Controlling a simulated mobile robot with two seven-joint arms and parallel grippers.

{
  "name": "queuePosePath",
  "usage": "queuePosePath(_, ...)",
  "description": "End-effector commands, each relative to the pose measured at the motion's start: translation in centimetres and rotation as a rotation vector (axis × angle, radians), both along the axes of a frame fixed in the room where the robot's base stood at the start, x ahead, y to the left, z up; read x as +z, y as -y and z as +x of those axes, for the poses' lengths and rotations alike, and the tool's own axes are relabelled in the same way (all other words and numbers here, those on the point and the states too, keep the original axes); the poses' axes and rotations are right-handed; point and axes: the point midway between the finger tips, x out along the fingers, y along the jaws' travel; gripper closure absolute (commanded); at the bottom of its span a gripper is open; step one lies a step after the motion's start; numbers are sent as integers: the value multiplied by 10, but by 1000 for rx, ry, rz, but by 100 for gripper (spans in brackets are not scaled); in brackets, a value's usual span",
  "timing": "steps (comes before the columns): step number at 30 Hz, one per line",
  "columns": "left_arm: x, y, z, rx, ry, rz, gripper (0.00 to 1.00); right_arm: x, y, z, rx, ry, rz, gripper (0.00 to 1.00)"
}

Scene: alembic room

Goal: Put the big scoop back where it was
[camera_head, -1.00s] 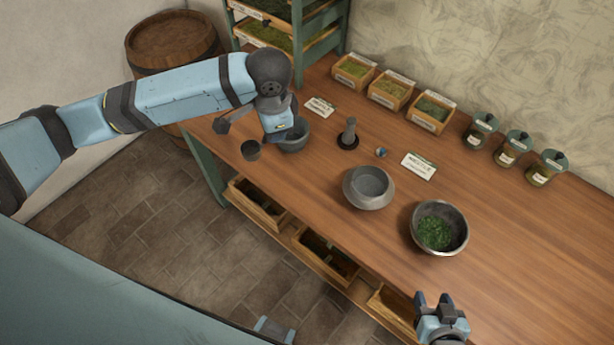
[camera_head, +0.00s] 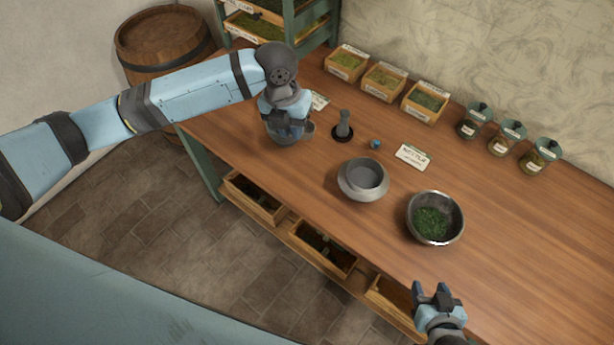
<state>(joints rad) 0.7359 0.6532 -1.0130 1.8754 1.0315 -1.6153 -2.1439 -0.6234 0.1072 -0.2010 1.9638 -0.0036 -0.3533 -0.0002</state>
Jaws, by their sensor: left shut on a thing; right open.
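My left gripper (camera_head: 285,135) is at the left part of the table, shut on the big scoop, and hides most of it. A small dark round cup (camera_head: 309,130) just right of the fingers looks like the scoop's. My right gripper (camera_head: 437,292) is open and empty at the table's front edge.
A pestle on a dark base (camera_head: 343,127), a wide grey vessel (camera_head: 363,181) and a metal bowl of green herbs (camera_head: 443,205) stand to the right. Wooden boxes (camera_head: 384,82) and lidded jars (camera_head: 505,137) line the back. A label card (camera_head: 413,156) lies between.

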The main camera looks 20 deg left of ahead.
Motion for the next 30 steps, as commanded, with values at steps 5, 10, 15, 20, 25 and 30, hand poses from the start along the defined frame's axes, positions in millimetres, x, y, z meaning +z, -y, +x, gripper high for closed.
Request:
queuePosePath(5,-15,1,0,-62,-4,2,100,0,0,0,0,0,0,49)
queuePosePath(10,-58,1,-1,-60,-5,3,100,-1,0,0,0,-1,0,49)
queuePosePath(15,-104,1,-1,-60,-4,3,100,-1,0,0,1,-2,0,49)
queuePosePath(20,-142,1,-1,-61,-2,2,100,-6,-1,0,8,2,-6,49)
queuePosePath(25,-160,0,1,-60,1,2,100,-12,-2,1,24,14,-12,49)
queuePosePath(30,-171,0,0,-60,1,2,100,-21,-1,0,34,14,-20,49)
